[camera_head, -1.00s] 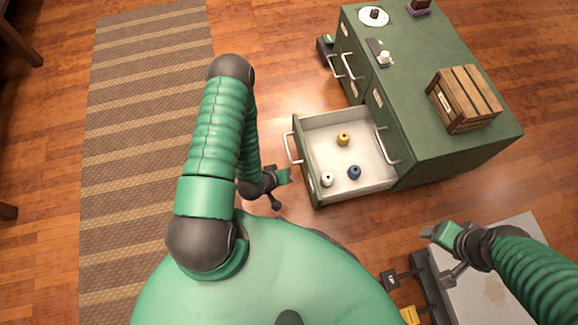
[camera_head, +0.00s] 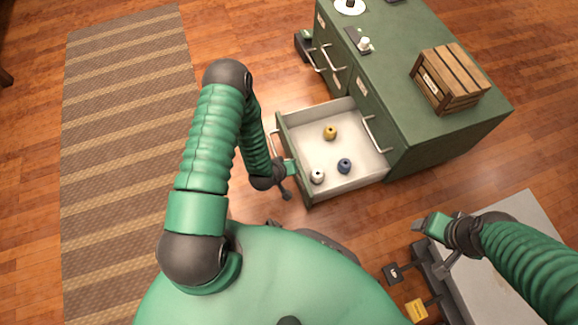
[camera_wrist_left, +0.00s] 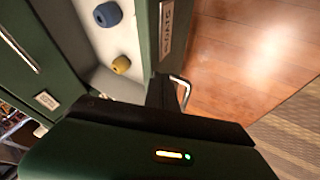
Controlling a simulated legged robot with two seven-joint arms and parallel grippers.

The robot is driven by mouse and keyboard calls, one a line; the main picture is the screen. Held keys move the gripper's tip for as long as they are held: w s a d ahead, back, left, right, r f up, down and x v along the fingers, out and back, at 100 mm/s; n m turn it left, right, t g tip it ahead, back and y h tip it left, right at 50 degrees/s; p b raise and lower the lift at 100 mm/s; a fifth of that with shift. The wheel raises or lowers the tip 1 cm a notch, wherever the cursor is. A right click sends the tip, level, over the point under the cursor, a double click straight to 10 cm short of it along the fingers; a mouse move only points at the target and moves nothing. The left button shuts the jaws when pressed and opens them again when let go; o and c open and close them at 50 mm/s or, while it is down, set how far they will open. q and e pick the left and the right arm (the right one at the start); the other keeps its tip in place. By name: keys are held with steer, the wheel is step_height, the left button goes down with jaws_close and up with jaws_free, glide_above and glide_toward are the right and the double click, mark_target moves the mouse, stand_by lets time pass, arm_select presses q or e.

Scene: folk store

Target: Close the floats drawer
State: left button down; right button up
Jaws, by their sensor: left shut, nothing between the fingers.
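The floats drawer (camera_head: 313,148) is pulled well out of the green cabinet, its white inside showing. Its front panel carries a label (camera_wrist_left: 166,27), seen sideways in the left wrist view, and a metal handle (camera_head: 273,143). Inside lie a yellow float (camera_head: 330,132), a blue float (camera_head: 344,166) and a white float (camera_head: 317,176). My left gripper (camera_head: 291,167) is shut and empty, at the drawer's front panel near its lower end in the head view. I cannot tell whether it touches the panel. My right gripper (camera_head: 431,223) is away from the drawer; its finger gap is not clear.
The green cabinet (camera_head: 405,100) has other drawers with handles. A wooden crate (camera_head: 450,78) and a white plate (camera_head: 350,6) stand on its top. A grey platform cart (camera_head: 490,270) is at the lower right. A striped rug (camera_head: 130,130) lies on the open floor at left.

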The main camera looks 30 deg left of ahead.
arm_select(q)
steer(key=shift+w, duration=0.1)
steer(key=w+d+b, duration=0.1)
steer(key=w+d, duration=1.7)
steer(key=w, duration=0.3)
